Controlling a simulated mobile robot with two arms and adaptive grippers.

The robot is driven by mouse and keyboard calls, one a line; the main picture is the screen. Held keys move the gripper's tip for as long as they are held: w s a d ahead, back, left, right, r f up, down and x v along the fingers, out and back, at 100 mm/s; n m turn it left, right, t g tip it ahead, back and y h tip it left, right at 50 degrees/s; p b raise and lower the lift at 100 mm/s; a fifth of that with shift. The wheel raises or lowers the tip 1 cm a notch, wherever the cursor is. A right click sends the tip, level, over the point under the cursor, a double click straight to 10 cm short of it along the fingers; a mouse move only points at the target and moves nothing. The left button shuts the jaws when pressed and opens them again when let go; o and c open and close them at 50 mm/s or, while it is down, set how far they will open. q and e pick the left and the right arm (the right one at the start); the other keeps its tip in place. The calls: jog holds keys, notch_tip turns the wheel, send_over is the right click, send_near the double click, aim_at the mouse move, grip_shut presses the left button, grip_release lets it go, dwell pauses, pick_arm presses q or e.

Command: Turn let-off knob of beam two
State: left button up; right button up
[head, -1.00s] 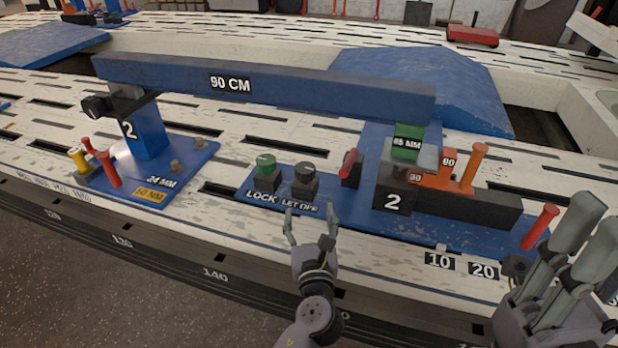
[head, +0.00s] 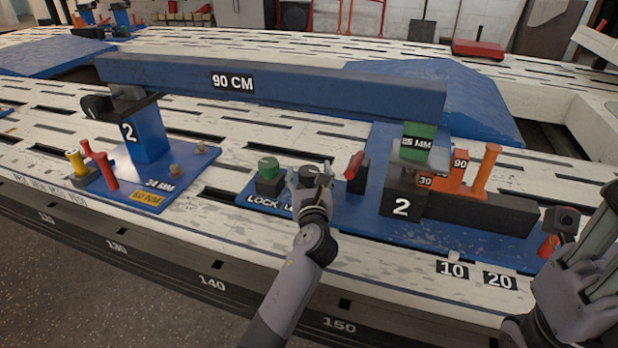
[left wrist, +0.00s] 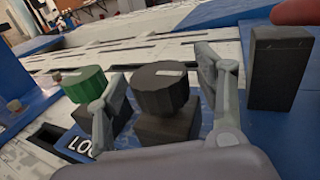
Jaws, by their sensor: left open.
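The dark let-off knob (head: 314,173) stands on a blue base plate in front of beam two (head: 290,86), a blue bar marked 90 CM. In the left wrist view the knob (left wrist: 160,88) is a black ribbed cylinder with a pale mark on top, on a square black block. My left gripper (head: 308,178) is open, with one finger on each side of the knob; I cannot tell whether they touch it. Its fingers also show in the left wrist view (left wrist: 160,100). The LET OFF label is mostly hidden by the gripper. My right gripper (head: 590,270) is at the right edge, its fingertips unclear.
The green LOCK knob (head: 268,168) is close on the left, just outside the left finger. A red lever (head: 355,165) on a black block (left wrist: 280,68) stands close on the right.

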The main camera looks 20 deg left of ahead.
pick_arm(q)
jog(key=shift+c, duration=0.5)
jog(key=c, duration=1.1)
